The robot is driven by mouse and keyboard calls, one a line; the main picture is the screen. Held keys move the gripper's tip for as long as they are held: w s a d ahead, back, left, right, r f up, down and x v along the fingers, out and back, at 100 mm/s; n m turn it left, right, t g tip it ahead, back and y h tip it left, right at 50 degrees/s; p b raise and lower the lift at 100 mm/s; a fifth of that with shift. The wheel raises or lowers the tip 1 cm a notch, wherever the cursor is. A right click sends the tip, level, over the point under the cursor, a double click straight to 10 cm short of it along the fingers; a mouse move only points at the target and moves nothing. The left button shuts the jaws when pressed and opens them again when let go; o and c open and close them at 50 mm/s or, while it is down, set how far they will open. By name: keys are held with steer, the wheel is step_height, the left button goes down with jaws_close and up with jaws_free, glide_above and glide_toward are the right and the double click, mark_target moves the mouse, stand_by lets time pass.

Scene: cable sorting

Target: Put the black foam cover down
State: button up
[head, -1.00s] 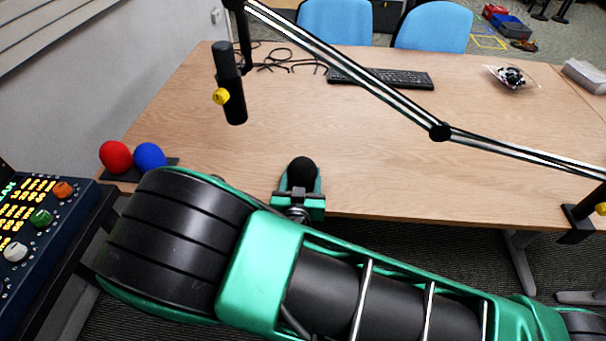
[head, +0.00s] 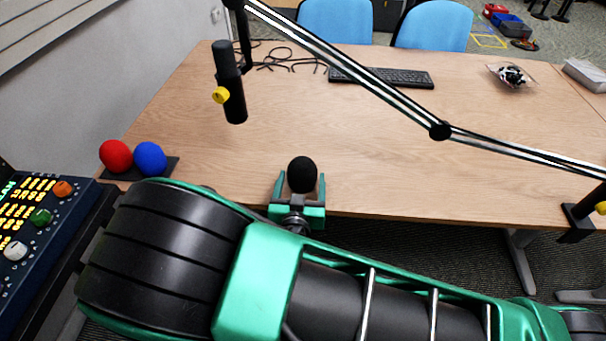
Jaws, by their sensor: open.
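The black foam cover (head: 302,174) is a rounded, dark piece near the front edge of the wooden table (head: 400,180). My gripper (head: 301,187) is at the same place, with one green finger on each side of the cover. The fingers are open, with a visible gap between them and the cover. The cover looks upright on the table, though its lower end is partly hidden by the gripper.
A red foam cover (head: 116,155) and a blue one (head: 150,158) stand on a dark tray (head: 160,172) at the table's left. A black microphone (head: 232,85) hangs from a boom arm (head: 400,95) crossing above the table. A keyboard (head: 385,77) and cables (head: 290,58) lie behind. The middle is clear.

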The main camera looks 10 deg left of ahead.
steer(key=a+v, duration=0.1)
steer(key=v, duration=0.8)
steer(key=shift+d, duration=0.5)
